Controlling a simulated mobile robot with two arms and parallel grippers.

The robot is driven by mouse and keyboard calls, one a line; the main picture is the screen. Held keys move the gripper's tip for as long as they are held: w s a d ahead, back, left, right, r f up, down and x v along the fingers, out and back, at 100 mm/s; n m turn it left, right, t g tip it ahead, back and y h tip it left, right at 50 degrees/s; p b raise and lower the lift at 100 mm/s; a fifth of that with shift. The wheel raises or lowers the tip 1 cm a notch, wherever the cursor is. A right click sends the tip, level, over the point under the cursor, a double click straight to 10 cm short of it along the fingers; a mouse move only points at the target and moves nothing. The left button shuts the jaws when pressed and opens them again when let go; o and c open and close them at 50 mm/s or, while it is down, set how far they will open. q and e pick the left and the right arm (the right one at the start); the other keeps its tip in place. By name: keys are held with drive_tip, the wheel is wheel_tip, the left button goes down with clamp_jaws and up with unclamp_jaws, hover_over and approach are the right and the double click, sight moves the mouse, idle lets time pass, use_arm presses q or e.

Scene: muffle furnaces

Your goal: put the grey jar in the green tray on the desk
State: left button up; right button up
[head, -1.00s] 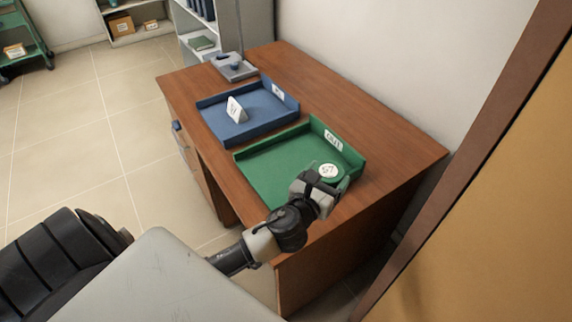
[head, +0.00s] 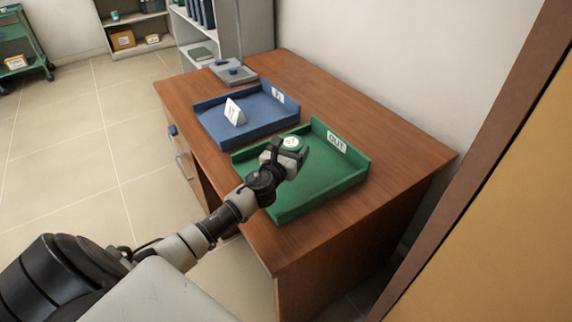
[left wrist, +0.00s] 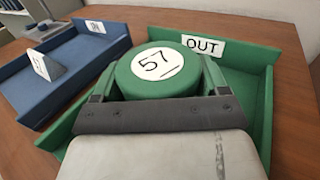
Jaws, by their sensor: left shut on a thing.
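A round green jar (head: 291,143) with a white "57" label on top is between the fingers of my left gripper (head: 284,153). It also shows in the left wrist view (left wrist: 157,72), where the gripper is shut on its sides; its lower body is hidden. No grey jar shows; the held one looks green. The green tray (head: 340,181), marked "OUT", lies on the wooden desk (head: 405,155). The jar is over the tray's left part, near the wall facing the blue tray; I cannot tell whether it touches the floor. My right gripper is not in view.
A blue tray (head: 265,129) with a white tent card (head: 235,112) lies next to the green tray. A grey stand (head: 233,72) is at the desk's far end. A brown-framed panel (head: 500,180) rises at the right.

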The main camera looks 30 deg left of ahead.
use_arm(q)
drive_tip(key=shift+s+a+f, duration=0.2)
drive_tip(key=shift+a+f, duration=0.3)
drive_tip(key=shift+a, duration=0.2)
wheel_tip(320, 180, down, 4)
drive_tip(key=shift+r+b, duration=0.2)
drive_tip(key=shift+b, duration=0.95)
drive_tip(key=shift+f, duration=0.15)
drive_tip(key=shift+f, duration=0.15)
drive_tip(key=o, duration=1.1)
